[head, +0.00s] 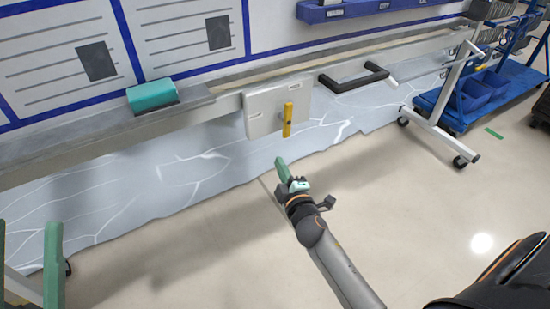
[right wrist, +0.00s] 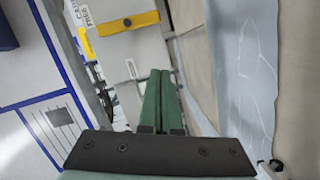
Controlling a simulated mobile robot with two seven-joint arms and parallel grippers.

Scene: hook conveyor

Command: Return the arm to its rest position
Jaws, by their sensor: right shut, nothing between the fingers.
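My right gripper (head: 282,165) is shut and empty, with its green fingers together, over the floor in front of the conveyor. Its arm comes in from the bottom of the head view. In the right wrist view, the shut green fingers (right wrist: 160,92) point toward a pale box with a yellow handle (right wrist: 127,22). In the head view the yellow handle (head: 287,120) hangs on the pale box (head: 262,112) on the rail, apart from the gripper. Two green fingers of my left gripper (head: 27,226) stand wide apart at the lower left edge, with nothing seen between them.
A grey rail (head: 222,103) runs along the wall, with a teal box (head: 152,94) and a black handle frame (head: 354,78) on it. A blue cart (head: 455,108) with bins stands at the upper right. The floor around the right arm is clear.

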